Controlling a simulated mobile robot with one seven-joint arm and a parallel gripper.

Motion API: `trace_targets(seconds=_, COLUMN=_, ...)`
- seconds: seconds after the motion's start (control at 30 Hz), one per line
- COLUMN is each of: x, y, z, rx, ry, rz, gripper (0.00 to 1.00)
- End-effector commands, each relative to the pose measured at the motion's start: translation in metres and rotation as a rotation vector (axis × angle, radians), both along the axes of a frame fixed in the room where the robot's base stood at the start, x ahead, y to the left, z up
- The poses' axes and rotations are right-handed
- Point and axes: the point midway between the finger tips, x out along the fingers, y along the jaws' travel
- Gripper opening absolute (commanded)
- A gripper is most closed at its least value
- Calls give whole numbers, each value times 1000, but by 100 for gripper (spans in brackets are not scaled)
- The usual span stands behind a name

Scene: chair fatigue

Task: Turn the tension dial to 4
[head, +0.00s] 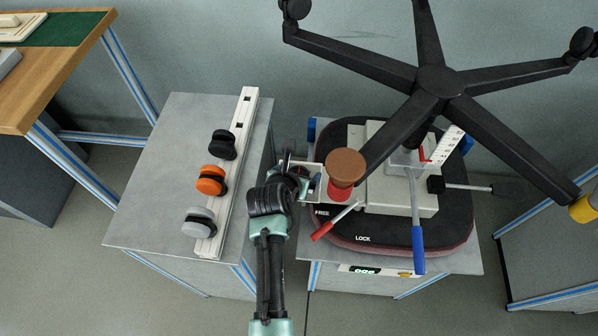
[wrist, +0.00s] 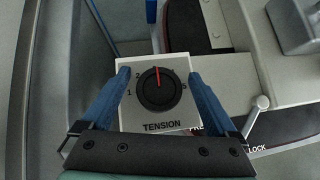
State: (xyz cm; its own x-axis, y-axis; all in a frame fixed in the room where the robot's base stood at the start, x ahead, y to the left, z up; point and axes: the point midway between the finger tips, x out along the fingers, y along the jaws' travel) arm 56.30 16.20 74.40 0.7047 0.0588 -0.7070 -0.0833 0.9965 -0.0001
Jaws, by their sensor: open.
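The tension dial (wrist: 157,90) is a round black knob on a pale plate marked TENSION (wrist: 160,126). Its red pointer aims almost straight up, between the readable 2 on the left and 5 on the right. I cannot read a 3 or a 4. My gripper (wrist: 159,77) is open, with one blue finger on each side of the knob and a visible gap to it on both sides. In the head view my gripper (head: 303,180) is at the left edge of the upturned chair seat (head: 400,245), and it hides the dial there.
Close right of my gripper stand a brown-topped red cylinder (head: 345,167) and a red lever (head: 323,230) near FREE and LOCK. A blue lever (head: 418,240) is farther right. The chair's black star base (head: 438,80) overhangs. Three casters (head: 212,180) sit on a white rail at left.

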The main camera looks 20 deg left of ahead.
Motion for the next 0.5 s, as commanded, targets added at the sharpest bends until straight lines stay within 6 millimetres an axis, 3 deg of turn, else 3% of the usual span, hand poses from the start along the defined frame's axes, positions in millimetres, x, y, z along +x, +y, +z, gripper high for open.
trace_targets(seconds=0.2, x=0, y=0, z=0, rx=0, ry=0, rz=0, gripper=92)
trace_targets(seconds=0.5, x=0, y=0, z=0, rx=0, ry=0, rz=0, gripper=38)
